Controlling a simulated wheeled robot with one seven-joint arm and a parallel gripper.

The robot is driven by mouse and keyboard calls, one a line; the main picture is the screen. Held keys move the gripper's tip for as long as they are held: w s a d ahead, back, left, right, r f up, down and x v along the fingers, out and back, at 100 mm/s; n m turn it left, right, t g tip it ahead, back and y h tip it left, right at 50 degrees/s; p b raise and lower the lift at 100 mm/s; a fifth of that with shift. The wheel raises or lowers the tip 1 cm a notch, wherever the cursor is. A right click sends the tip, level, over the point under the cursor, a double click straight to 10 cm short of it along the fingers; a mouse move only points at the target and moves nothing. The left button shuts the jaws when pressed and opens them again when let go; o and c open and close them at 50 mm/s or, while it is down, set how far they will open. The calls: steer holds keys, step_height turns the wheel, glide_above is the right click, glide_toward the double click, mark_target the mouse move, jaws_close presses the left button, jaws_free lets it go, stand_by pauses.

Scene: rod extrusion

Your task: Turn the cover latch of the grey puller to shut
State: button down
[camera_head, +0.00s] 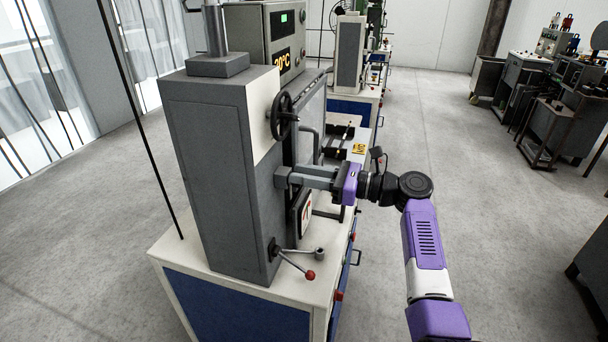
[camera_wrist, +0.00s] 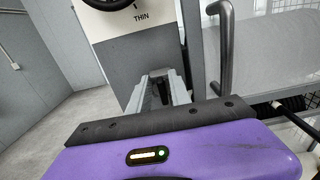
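The grey puller (camera_head: 208,165) is a tall grey machine, with a white upper panel on its side, standing on a white and blue cabinet. Its grey cover panel (camera_head: 311,105) is on the far side, with a curved bar handle that shows in the wrist view (camera_wrist: 226,50). My gripper (camera_head: 290,177) reaches left, its grey fingertips against or very near a small grey block on the puller's side, below the handwheel. In the wrist view my gripper (camera_wrist: 159,78) has a dark part between its fingers. I cannot tell whether this is the latch or whether it is clamped.
A black handwheel (camera_head: 282,116) sits just above my gripper, beside a panel marked THIN. A red-knobbed lever (camera_head: 309,275) sticks out below. A control box (camera_head: 270,35) stands behind. The floor to the right (camera_head: 470,170) is clear.

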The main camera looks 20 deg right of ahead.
stand_by(0.3)
steer(key=n+b, duration=0.3)
steer(key=n, duration=0.1)
steer(key=s+f+n+b, duration=0.1)
steer(key=n+b, duration=0.1)
steer(key=n, duration=0.3)
steer(key=a+n+b, duration=0.1)
steer(key=n+b, duration=0.2)
steer(key=n, duration=0.1)
steer(key=shift+s+f+n+b, duration=0.25)
steer(key=shift+f+n+b, duration=0.05)
steer(key=shift+f+n, duration=0.1)
steer(key=n+b, duration=0.3)
steer(key=n, duration=0.1)
steer(key=shift+f+b, duration=0.15)
steer(key=shift+b, duration=0.15)
steer(key=c, duration=1.5)
jaws_free()
